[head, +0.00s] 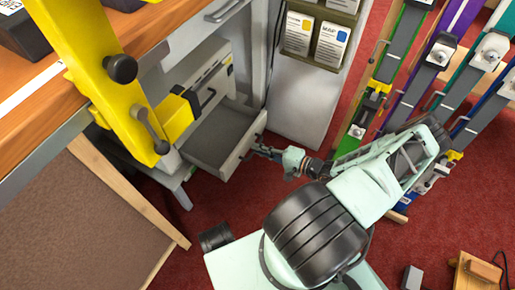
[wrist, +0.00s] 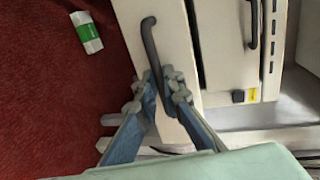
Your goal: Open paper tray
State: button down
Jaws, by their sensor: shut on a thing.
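The paper tray (head: 217,133) is a pale, shallow drawer, pulled out from the low cabinet under the bench. Its inside looks empty in the head view. Its white front (wrist: 172,28) carries a dark bar handle (wrist: 149,38) in the wrist view. My gripper (head: 262,150) is at the tray's front, on its right side in the head view. In the wrist view my gripper (wrist: 161,80) has its fingertips on either side of the handle's lower end, shut on it. The exact contact is partly hidden by the fingers.
A closed drawer front with a dark handle (wrist: 253,25) sits behind the tray. A yellow clamp-like frame (head: 115,75) stands at the bench edge. A brown panel (head: 75,215) leans at left. Coloured racks (head: 400,50) stand at right. Red carpet is open beside the tray.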

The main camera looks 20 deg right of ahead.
jog(key=shift+d, duration=0.1)
jog(key=c, duration=2)
grip_release()
jog(key=shift+c, duration=0.2)
jog(key=shift+r, duration=0.1)
notch_tip(320, 180, up, 10)
